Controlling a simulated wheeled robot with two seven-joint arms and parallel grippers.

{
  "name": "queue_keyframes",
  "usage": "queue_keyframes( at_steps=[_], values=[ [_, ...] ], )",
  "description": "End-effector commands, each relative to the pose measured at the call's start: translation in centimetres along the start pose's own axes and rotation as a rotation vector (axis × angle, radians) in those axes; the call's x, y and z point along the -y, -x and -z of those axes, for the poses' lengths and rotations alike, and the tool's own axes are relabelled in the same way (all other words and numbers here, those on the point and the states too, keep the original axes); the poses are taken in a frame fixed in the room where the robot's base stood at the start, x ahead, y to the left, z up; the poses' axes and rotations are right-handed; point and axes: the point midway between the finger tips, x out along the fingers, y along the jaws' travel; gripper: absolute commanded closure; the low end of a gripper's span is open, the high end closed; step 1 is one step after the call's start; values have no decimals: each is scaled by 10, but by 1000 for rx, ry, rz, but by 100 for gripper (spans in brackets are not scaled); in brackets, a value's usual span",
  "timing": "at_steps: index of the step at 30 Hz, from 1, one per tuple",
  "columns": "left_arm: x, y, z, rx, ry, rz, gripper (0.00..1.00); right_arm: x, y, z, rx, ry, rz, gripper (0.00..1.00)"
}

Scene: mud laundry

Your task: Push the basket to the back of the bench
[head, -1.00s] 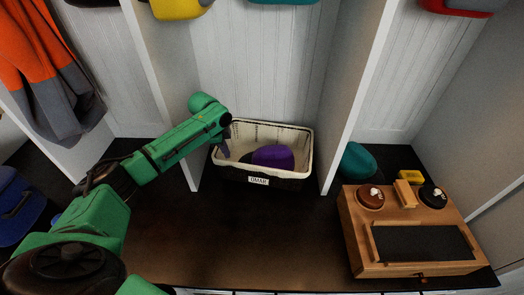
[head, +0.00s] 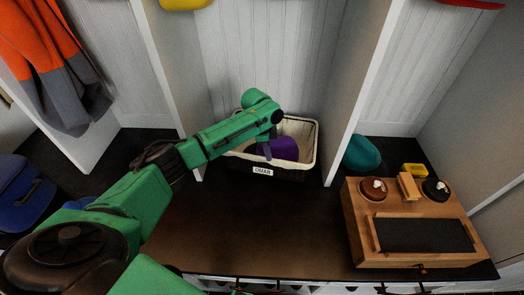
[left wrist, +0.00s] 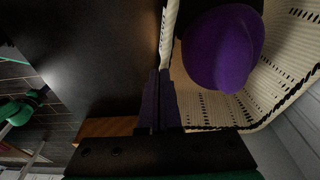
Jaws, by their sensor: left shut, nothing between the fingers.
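The basket (head: 314,148) is a cream-lined bin with a dark lower front and a name label. It stands upright on the dark bench (head: 220,225), inside the middle cubby. A purple hat (head: 286,148) lies in it, and the wrist view also shows the hat (left wrist: 225,50) and the basket's perforated wall (left wrist: 280,75). My left gripper (head: 265,151) points down at the basket's front side. Its fingers (left wrist: 159,75) are shut and empty, close to the front rim; I cannot tell whether they touch it. My arm hides the basket's back left part. My right gripper is not in view.
White dividers (head: 361,95) stand on both sides of the basket. A wooden box (head: 420,255) with brushes on top sits at the right, with a teal item (head: 362,154) behind it. A blue bag (head: 22,195) is at the far left. The bench in front of the basket is clear.

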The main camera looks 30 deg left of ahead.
Motion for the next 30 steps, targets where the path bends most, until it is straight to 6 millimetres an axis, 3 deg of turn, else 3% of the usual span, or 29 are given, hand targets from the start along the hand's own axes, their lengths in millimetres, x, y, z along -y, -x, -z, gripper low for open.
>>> queue_keyframes(
  at_steps=[8,16,24,30],
  values=[
    [-3,-5,-4,7,1,-9,100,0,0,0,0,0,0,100],
    [-4,0,-31,14,4,-13,100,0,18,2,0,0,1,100],
    [-4,-2,-32,16,5,-14,100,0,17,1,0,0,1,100],
    [-3,16,-28,14,4,-13,100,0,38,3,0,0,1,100]
  ],
)
